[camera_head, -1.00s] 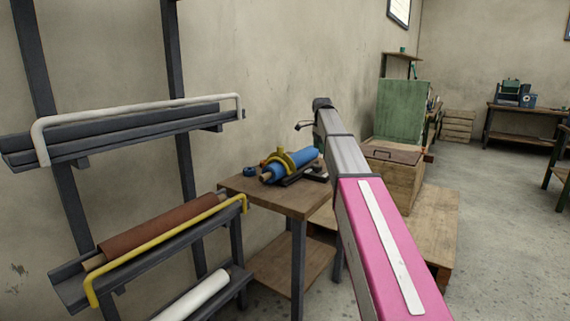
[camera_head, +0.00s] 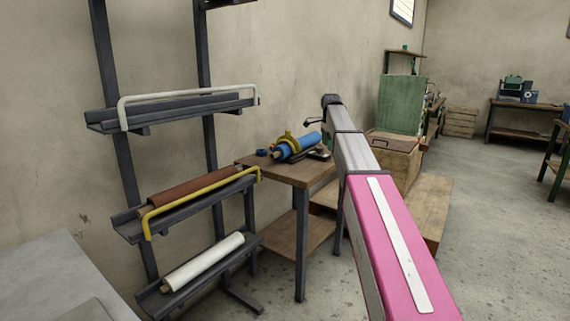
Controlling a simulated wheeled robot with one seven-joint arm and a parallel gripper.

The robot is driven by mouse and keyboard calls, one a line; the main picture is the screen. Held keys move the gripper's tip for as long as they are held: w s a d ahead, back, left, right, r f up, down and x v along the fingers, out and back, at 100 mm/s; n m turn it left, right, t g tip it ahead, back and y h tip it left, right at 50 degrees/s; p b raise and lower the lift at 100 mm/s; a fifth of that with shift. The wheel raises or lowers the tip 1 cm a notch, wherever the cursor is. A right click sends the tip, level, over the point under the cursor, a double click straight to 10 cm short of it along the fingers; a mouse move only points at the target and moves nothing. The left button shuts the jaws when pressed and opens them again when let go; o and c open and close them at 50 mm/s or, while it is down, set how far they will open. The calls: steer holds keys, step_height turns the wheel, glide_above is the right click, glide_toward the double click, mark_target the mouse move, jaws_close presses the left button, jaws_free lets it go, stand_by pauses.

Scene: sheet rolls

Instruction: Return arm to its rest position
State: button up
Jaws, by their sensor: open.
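My arm reaches from the lower right toward the middle of the view, a pink link followed by narrower grey sections. It ends in a dark cap with a small dark hooked piece on its left side. I cannot make out gripper fingers there; the far side of the arm end is hidden. The arm end appears in front of the wall, just above and right of a blue roll (camera_head: 304,145) with a yellow band. That roll lies on a small wooden table (camera_head: 290,172), with no visible contact with my arm.
At left, a dark rack has a brown roll (camera_head: 195,186) behind a yellow bar (camera_head: 205,196), and a white roll (camera_head: 204,261) below. Its upper shelf (camera_head: 180,112) has a white bar. A wooden crate (camera_head: 395,160) stands beyond my arm. Floor at right is clear.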

steer(key=s+f+n, duration=1.6)
steer(key=s+f, duration=2.1)
steer(key=f, duration=0.3)
steer(key=shift+s+f, duration=0.15)
steer(key=shift+s, duration=0.25)
